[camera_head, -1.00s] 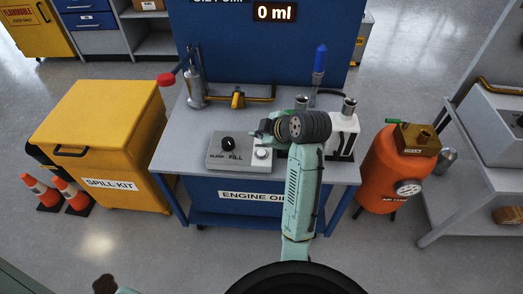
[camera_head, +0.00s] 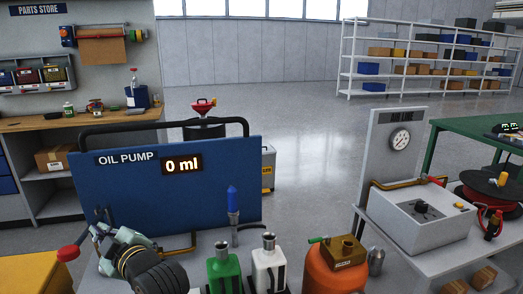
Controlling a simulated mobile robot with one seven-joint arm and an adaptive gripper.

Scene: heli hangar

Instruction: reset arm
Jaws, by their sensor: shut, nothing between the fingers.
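My arm shows at the bottom left, with a dark ribbed joint and pale green parts. My gripper (camera_head: 103,233) is the pale green end beside that joint, in front of the blue oil pump panel (camera_head: 225,205). It is shut and holds nothing that I can see. The pump's red-tipped lever (camera_head: 70,252) is just left of it; whether they touch I cannot tell. The panel's display (camera_head: 182,165) reads 0 ml. The rest of my arm is below the frame.
A green bottle (camera_head: 223,268), a white bottle (camera_head: 269,268) and an orange air tank (camera_head: 334,268) stand right of my arm. A grey gauge unit (camera_head: 425,222) stands further right. A workbench (camera_head: 60,123) is behind left.

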